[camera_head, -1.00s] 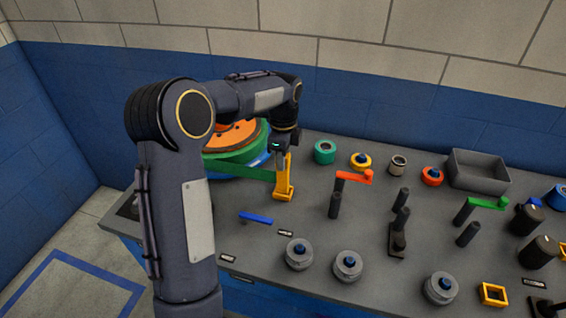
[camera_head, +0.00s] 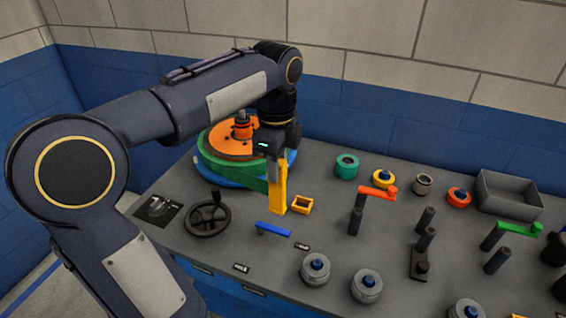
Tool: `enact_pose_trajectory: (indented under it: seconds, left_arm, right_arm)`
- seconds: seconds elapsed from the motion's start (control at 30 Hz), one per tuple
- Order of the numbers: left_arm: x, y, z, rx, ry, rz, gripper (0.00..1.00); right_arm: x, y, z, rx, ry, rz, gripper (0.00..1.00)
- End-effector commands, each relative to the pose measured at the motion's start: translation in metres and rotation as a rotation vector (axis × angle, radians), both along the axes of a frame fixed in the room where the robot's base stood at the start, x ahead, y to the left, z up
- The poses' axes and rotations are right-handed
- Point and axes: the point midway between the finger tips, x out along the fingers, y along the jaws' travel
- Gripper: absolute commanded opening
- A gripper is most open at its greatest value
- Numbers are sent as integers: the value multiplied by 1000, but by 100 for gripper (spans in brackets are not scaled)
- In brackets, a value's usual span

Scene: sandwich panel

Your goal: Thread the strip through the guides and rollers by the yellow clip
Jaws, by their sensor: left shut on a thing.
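My left gripper (camera_head: 277,160) is shut on the upright yellow clip (camera_head: 279,190). The clip stands just left of a square yellow frame (camera_head: 302,205); whether it touches the panel is unclear. The green strip (camera_head: 235,174) wraps the reel with the orange top (camera_head: 230,138) and reaches the clip. To the right are a red-armed guide (camera_head: 378,192) on dark posts, dark upright pegs (camera_head: 426,219) and a green-armed guide (camera_head: 519,228). A blue lever (camera_head: 273,229) and grey rollers (camera_head: 316,268) (camera_head: 367,286) lie nearer. My right gripper is not in view.
A black handwheel (camera_head: 207,218) is left of the blue lever. Green (camera_head: 347,167), yellow (camera_head: 384,178) and red (camera_head: 458,197) rings and a grey tray (camera_head: 510,193) line the back. The blue wall rises behind the grey panel (camera_head: 330,235).

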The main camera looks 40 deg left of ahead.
Motion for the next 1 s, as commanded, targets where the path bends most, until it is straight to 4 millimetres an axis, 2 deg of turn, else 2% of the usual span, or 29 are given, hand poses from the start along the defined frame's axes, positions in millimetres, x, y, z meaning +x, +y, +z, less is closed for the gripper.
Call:
enact_pose_trajectory:
  seconds: [0.37, 1.0]
  left_arm:
    - [2, -1, -1, -1, 0, -1, 0]
    - [33, -8, -21, 0, 1, 0, 0]
  right_arm:
    - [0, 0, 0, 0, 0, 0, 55]
    - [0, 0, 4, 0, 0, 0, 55]
